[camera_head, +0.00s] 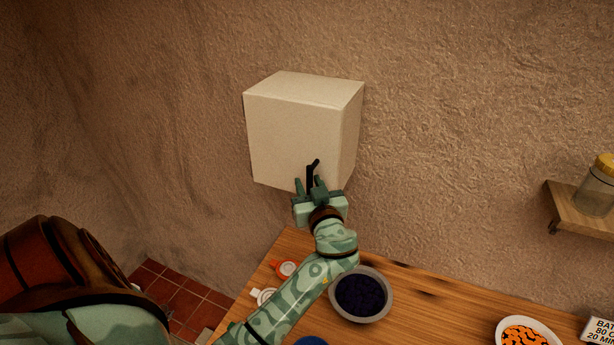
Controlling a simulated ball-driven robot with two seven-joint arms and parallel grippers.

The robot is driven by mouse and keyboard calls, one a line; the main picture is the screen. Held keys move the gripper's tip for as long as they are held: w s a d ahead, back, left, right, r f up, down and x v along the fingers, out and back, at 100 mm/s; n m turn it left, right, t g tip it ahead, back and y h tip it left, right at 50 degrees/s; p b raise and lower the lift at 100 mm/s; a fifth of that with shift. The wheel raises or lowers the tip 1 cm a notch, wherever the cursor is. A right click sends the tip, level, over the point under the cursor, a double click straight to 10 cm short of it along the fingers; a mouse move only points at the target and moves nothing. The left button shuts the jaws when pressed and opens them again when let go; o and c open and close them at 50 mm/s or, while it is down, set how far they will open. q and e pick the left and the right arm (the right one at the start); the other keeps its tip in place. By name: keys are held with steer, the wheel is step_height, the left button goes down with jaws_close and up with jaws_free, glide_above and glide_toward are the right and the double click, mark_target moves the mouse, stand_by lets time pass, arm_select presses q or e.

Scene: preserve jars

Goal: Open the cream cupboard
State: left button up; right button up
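The cream cupboard (290,130) is a plain box on the wall, above the left end of the wooden counter. Its front looks closed, with no gap showing. A dark handle (313,167) stands out near the lower right of its front. My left gripper (310,184) is just below and in front of the cupboard, fingers pointing up at it. Its fingers are apart, with the handle between them and a gap showing on the left side. The gripper hides the handle's lower part, so contact is unclear. My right gripper is not in view.
On the wooden counter (440,308) are a grey bowl of dark fruit (361,294), a white dish of orange pieces (526,334), a sign (599,330) and small orange (286,269) and white items. A wall shelf (570,210) at right holds a yellow-lidded jar (597,188).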

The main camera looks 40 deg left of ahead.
arm_select(q)
steer(key=shift+s+d, duration=0.1)
steer(key=shift+d, duration=0.05)
jaws_close()
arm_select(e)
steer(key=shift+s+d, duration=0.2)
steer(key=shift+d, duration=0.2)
